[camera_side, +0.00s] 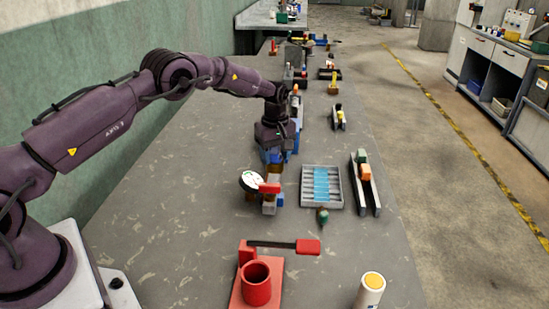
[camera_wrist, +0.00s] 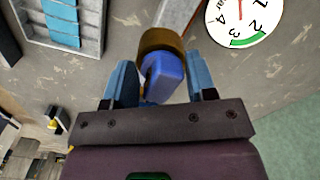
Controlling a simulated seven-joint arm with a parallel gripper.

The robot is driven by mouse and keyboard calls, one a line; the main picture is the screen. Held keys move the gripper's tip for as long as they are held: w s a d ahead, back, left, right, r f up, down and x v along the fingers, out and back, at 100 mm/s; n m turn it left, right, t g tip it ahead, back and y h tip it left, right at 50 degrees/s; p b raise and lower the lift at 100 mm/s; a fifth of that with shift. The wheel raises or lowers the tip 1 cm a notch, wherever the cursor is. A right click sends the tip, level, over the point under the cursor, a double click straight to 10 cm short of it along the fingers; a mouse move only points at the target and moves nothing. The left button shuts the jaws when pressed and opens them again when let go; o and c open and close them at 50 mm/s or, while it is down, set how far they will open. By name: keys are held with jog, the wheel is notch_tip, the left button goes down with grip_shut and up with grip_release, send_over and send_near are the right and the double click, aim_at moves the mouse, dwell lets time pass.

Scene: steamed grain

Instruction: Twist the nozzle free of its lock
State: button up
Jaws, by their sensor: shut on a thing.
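In the wrist view, my gripper (camera_wrist: 161,80) has its two blue fingers on either side of a blue block-shaped piece, likely the nozzle (camera_wrist: 165,76). The gripper is shut on this piece. A brass-brown round collar (camera_wrist: 158,40) sits at the piece's far end; whether the two are locked together cannot be told. In the side view, my gripper (camera_side: 272,156) points down at the middle of the bench, behind a white dial gauge (camera_side: 250,181) and a red handle (camera_side: 269,188). The nozzle is mostly hidden there. The gauge face also shows in the wrist view (camera_wrist: 243,14).
A grey ribbed tray (camera_side: 308,199) with blue strips lies right of the gripper. A dark rail (camera_side: 375,202) holds green and orange blocks. A red stand with a cup (camera_side: 257,284) and a white bottle (camera_side: 369,293) are at the front. The bench's left part is clear.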

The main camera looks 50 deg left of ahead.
jog(key=shift+a, duration=0.25)
jog(key=n, duration=0.5)
jog(key=shift+a, duration=0.1)
jog(key=shift+n, duration=0.7)
jog(key=shift+w, duration=0.1)
jog(key=shift+d, duration=0.2)
jog(key=shift+n, duration=0.3)
jog(key=n, duration=0.4)
jog(key=shift+d+r, duration=0.1)
jog(key=shift+d, duration=0.15)
jog(key=shift+n, duration=0.8)
jog(key=shift+c, duration=0.2)
